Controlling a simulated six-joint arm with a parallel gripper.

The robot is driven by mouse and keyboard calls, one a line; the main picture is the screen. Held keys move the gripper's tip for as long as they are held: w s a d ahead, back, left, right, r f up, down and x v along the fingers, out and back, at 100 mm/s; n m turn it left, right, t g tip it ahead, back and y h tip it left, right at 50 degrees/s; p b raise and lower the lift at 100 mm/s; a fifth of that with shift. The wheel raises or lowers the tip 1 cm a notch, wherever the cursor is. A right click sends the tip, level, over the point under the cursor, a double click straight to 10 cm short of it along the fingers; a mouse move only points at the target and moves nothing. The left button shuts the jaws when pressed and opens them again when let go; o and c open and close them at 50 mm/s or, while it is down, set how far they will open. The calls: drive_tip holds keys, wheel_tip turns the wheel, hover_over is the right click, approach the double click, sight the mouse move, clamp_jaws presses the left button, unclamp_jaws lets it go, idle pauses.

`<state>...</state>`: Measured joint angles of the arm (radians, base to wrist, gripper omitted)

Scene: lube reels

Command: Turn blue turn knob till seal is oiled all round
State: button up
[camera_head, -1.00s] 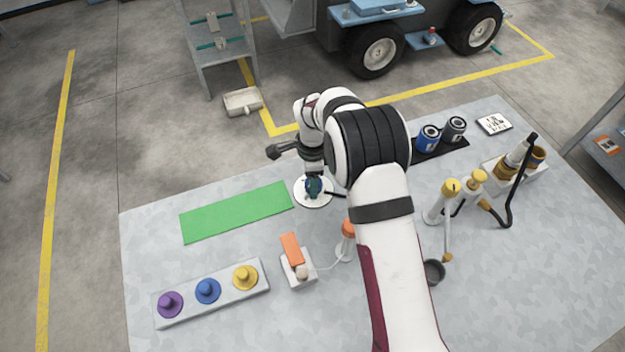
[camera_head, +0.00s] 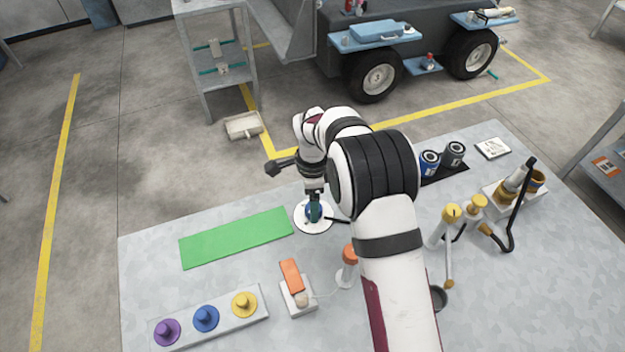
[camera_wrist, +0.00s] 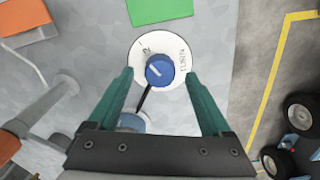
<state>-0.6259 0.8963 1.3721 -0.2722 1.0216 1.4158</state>
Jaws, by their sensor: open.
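A blue turn knob (camera_wrist: 159,70) with a white pointer line sits on a round white disc (camera_wrist: 180,49) with printed marks. In the head view, the blue knob (camera_head: 313,212) and white disc (camera_head: 300,217) are on the grey table, partly hidden by my fingers. A black rod (camera_wrist: 145,99) runs out from the knob. My gripper (camera_wrist: 158,80) is open, with its teal fingers on either side of the knob in the wrist view and nothing held. I cannot tell how high the fingertips are above the disc. I cannot make out a seal or oil on it.
A green mat (camera_head: 236,238) lies left of the disc. A tray (camera_head: 228,324) with purple, blue and yellow round pieces stands front left. A white block with an orange lever (camera_head: 291,276) is in front. A blue-topped object (camera_wrist: 132,122) is partly hidden near my gripper.

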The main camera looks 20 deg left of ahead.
wheel_tip(320, 180, up, 13)
drive_tip(key=shift+f, duration=0.1)
drive_tip(key=s+d+r+n, duration=0.1)
drive_tip(key=s+d+r, duration=0.3)
drive_tip(key=d, duration=0.4)
drive_tip(key=s+d+r+n, duration=0.2)
drive_tip(key=s+d+r, duration=0.2)
drive_tip(key=d, duration=0.4)
drive_tip(key=s+d+f+n+y, duration=0.1)
drive_tip(key=s+d, duration=0.3)
drive_tip(key=s, duration=0.5)
drive_tip(key=s+d+f+n, duration=0.2)
drive_tip(key=s+d, duration=0.3)
drive_tip(key=s, duration=0.4)
drive_tip(key=shift+s+n+y, duration=0.3)
drive_tip(key=shift+y, duration=0.1)
